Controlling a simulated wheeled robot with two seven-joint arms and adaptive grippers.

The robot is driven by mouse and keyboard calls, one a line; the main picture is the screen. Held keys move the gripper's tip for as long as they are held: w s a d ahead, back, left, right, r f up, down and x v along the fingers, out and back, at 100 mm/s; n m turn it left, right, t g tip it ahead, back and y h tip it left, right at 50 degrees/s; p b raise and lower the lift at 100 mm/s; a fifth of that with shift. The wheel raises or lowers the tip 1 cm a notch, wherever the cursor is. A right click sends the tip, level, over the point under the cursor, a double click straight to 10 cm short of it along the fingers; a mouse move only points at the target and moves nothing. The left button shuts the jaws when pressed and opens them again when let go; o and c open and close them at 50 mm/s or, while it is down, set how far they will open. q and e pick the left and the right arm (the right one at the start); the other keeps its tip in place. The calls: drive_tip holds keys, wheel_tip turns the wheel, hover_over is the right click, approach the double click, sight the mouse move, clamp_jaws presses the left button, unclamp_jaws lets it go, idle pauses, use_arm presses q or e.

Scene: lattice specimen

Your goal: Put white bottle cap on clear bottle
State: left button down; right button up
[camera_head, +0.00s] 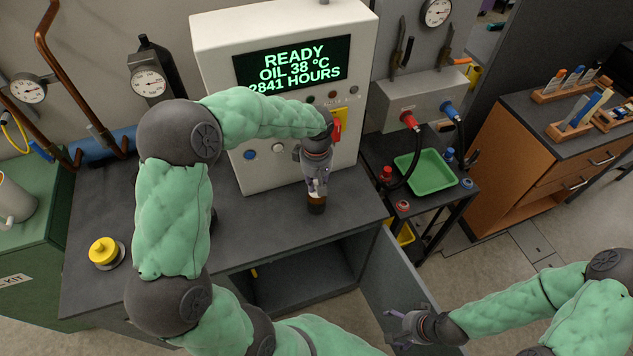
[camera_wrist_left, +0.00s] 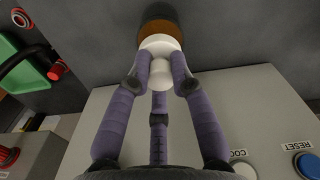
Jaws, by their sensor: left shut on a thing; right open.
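My left gripper (camera_head: 317,185) points down over the bench and is shut on the white bottle cap (camera_wrist_left: 160,43), which shows between its fingertips in the left wrist view. Directly beyond the cap is the bottle (camera_head: 316,204), with brown contents and a dark lower part; it also shows in the left wrist view (camera_wrist_left: 157,27). The bottle stands upright on the bench. The cap is in line with the bottle's top, but whether it is seated I cannot tell. My right gripper (camera_head: 400,325) is open and empty, low at the right, away from the bench.
The grey bench (camera_head: 260,225) is clear around the bottle. The white control box (camera_head: 265,165) stands just behind it. A yellow knob (camera_head: 103,250) sits at the bench's left. A green tray (camera_head: 427,172) lies on a side table at the right, and an open cabinet door (camera_head: 390,280) hangs below.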

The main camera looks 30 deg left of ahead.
sight(316, 182)
use_arm(q)
drive_tip(key=shift+f, duration=0.15)
drive_tip(key=c, duration=1)
unclamp_jaws()
drive_tip(key=o, duration=0.5)
drive_tip(key=shift+c, duration=0.2)
drive_tip(key=shift+r+p, duration=1.7)
drive_tip(key=shift+r, duration=0.9)
drive_tip(key=shift+r, duration=0.1)
